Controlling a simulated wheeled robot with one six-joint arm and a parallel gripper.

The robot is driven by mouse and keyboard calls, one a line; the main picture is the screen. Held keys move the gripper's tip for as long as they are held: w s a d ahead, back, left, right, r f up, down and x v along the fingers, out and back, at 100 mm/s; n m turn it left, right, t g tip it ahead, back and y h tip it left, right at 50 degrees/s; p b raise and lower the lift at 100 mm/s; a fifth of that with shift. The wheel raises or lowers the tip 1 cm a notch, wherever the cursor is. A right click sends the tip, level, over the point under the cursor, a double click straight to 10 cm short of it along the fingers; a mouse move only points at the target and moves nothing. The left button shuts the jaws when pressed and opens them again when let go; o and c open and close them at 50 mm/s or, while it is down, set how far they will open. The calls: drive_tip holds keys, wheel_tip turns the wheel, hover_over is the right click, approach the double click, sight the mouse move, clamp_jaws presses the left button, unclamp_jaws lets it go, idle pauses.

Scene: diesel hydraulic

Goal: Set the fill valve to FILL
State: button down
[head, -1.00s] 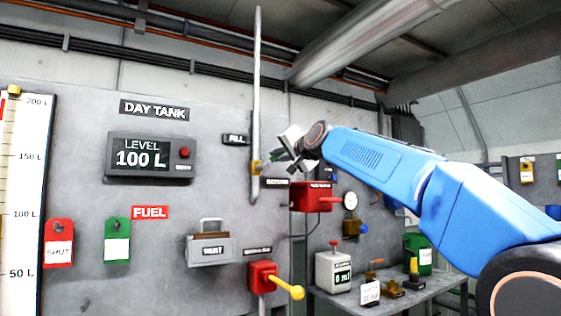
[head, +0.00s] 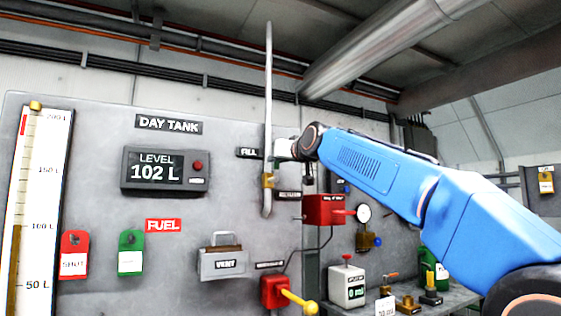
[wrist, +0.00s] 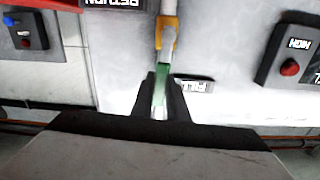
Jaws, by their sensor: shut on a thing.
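The fill valve has a brass body (head: 268,180) on the vertical grey pipe, between the FILL label (head: 249,153) and the RETURN label (head: 288,195). In the wrist view, which is upside down, the brass body (wrist: 166,36) carries a green handle (wrist: 163,72) that points away from the RETURN label (wrist: 112,3) and ends beside the FILL label (wrist: 195,87). My gripper (wrist: 161,92) is shut on the green handle; the fingers hide part of its end. In the head view my gripper (head: 285,150) is level with the FILL label, just above the brass body.
The day tank display (head: 155,171) reads 102 L. A red box (head: 323,209), a grey vent box (head: 222,262) and a red box with a yellow lever (head: 298,300) sit below and beside the valve. A bench with several small items is at lower right.

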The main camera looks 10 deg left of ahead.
drive_tip(key=shift+s+a+f+n, duration=0.15)
drive_tip(key=shift+a+n, duration=0.1)
drive_tip(key=shift+n, duration=0.15)
drive_tip(key=c, duration=1.7)
unclamp_jaws()
drive_tip(key=shift+s, duration=0.1)
drive_tip(key=v, duration=1.7)
drive_tip(key=shift+s+d, duration=0.1)
drive_tip(key=shift+d, duration=0.05)
